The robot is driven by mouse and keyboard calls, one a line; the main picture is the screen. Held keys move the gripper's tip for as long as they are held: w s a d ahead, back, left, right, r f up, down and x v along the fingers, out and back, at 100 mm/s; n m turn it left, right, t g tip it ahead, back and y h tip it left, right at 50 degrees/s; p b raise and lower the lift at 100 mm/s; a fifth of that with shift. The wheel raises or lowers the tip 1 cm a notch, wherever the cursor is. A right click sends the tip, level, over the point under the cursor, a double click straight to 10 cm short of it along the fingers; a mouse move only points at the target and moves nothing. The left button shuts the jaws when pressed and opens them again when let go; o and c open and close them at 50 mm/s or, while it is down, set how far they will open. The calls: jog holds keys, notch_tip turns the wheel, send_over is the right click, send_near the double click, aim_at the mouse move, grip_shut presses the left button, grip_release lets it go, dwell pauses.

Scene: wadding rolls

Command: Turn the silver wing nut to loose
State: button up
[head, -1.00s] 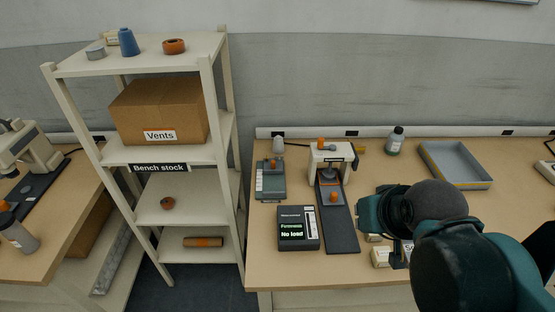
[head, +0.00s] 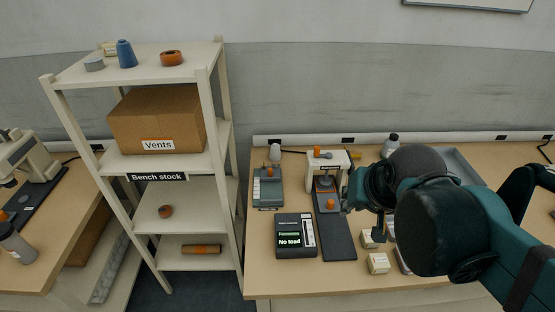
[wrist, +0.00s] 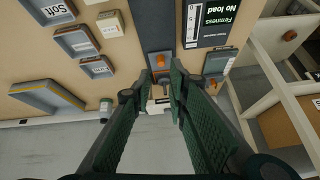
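A white press-like device (head: 326,158) stands on the bench with an orange knob (head: 317,152) on top. A dark base plate (head: 337,238) runs out in front of it, with another orange knob (head: 330,203) on it. I cannot clearly make out the silver wing nut; a small grey part shows beyond my fingertips in the wrist view. My gripper (wrist: 163,78) is open, its two green fingers apart and pointing at the device, with nothing seen held. In the head view my arm covers the bench right of the device, and the fingertips are hard to see.
A firmness readout (head: 296,236) showing "No load" sits left of the plate. A grey-green box (head: 268,187) stands behind it. Small cream blocks (head: 378,263) lie right of the plate. A grey tray (head: 462,165) and bottle (head: 391,145) are behind my arm. A shelf (head: 172,202) stands left.

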jog(key=w+a+r+m+g+p, duration=0.2)
jog(key=w+a+m+p, duration=0.2)
jog(key=w, duration=0.7)
jog(key=w+a+r+m+g+p, duration=0.1)
jog(key=w+a+r+m+p, duration=0.2)
jog(key=w, duration=0.7)
jog(key=shift+w+a+f+m+g+p, duration=0.55)
jog(key=shift+w+a+f+m+p, duration=0.9)
jog(key=shift+w+f, duration=1.2)
jog(key=shift+w+a+f+m+g+p, duration=0.6)
jog(key=shift+w+a+f+m+p, duration=0.5)
jog(key=shift+w+a+f+m, duration=1.4)
jog(key=shift+w+a+f+m+g+p, duration=0.6)
jog(key=shift+w+a+f+p, duration=0.65)
jog(key=shift+w+f, duration=1.55)
jog(key=shift+w+r, duration=0.65)
jog(key=shift+f+b, duration=0.35)
jog(key=shift+f, duration=3.5)
grip_shut()
